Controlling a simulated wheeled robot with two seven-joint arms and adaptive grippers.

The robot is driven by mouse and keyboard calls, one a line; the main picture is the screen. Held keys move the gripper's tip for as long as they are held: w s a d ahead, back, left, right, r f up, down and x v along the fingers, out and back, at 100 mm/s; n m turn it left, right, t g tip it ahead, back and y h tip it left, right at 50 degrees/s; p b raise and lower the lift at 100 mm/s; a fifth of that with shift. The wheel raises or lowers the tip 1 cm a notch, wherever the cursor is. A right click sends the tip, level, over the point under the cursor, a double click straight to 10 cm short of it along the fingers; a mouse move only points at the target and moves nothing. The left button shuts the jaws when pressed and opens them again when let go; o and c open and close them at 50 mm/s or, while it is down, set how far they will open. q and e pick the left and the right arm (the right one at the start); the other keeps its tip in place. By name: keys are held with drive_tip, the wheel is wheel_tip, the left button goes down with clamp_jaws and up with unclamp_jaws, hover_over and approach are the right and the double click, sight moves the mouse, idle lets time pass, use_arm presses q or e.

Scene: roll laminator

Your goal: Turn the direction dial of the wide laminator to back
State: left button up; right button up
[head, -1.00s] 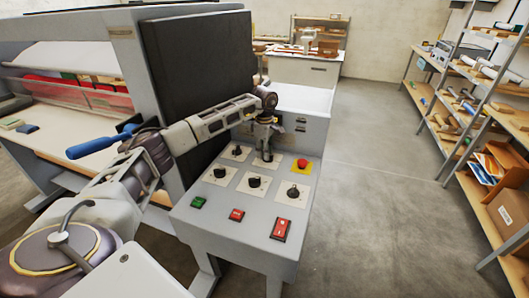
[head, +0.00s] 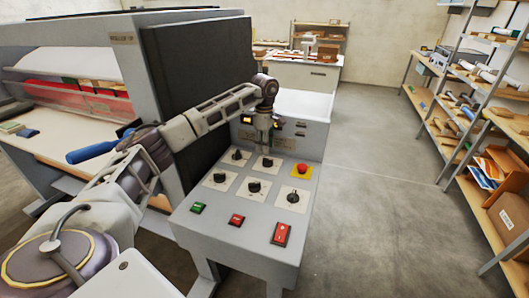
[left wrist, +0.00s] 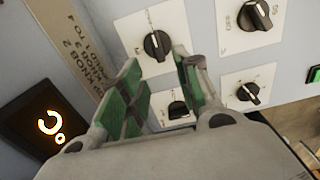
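The laminator's grey control panel (head: 215,232) carries several black dials on pale plates. Their labels are too small to read, so I cannot tell which is the direction dial. My left gripper (head: 265,148) points down just above the back-row dial (head: 267,162) near the panel's middle, apart from it. In the left wrist view the green-padded fingers (left wrist: 157,82) are spread with nothing held. One dial (left wrist: 157,45) shows beyond the fingertips, and another (left wrist: 178,109) shows partly hidden between the fingers. My right gripper is not in view.
A red stop button (head: 303,169) on a yellow plate sits right of the back-row dial. A green button (head: 197,208), a red button (head: 236,219) and a red switch (head: 281,232) line the front. A dark upright panel (head: 200,80) stands left. Shelves (head: 480,120) stand far right.

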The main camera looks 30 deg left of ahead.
sight(264, 158)
use_arm(q)
wheel_tip(264, 158, up, 6)
idle(0.4)
idle(0.6)
